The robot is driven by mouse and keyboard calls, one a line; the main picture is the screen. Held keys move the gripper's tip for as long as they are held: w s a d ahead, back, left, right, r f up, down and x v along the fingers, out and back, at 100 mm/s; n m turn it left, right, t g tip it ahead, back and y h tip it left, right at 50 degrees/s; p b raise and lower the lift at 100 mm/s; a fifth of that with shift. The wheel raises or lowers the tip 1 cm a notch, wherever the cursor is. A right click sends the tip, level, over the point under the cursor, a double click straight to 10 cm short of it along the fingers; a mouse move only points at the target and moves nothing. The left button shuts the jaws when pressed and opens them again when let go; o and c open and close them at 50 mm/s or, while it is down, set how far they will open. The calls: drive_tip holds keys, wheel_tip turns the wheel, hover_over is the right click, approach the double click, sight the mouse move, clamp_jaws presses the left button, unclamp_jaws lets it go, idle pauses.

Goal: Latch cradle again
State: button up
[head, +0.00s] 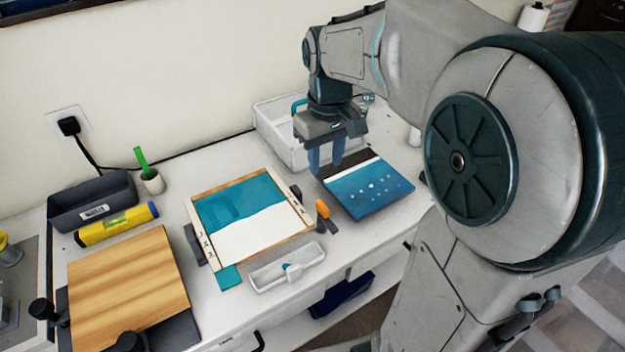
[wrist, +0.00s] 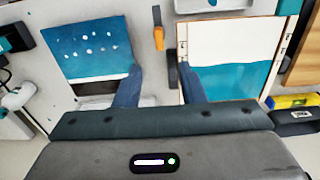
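The cradle (head: 200,235) is a light wood frame on the worktop, with dark blocks at its left and right sides. A panel (head: 262,233), part teal and part white, lies in it; the wrist view shows it (wrist: 228,45) at right. An orange-topped latch lever (head: 322,208) with a dark base stands beside the cradle's right side, and it also shows in the wrist view (wrist: 158,38). I cannot tell if it is engaged. My gripper (head: 326,160) is above the table behind the lever, fingers down, apart and empty (wrist: 160,78).
A blue speckled panel (head: 370,190) lies right of the lever, near my fingers. A white bin (head: 275,135) stands behind. A small white tray (head: 270,278) lies in front of the cradle. A wooden board (head: 130,285), yellow level (head: 117,224) and dark bin (head: 93,203) are left.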

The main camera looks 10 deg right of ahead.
sight(323, 205)
drive_tip(key=f, duration=0.9)
drive_tip(key=w+f+p, duration=0.1)
drive_tip(key=f, duration=0.4)
drive_tip(key=shift+f, duration=0.1)
clamp_jaws()
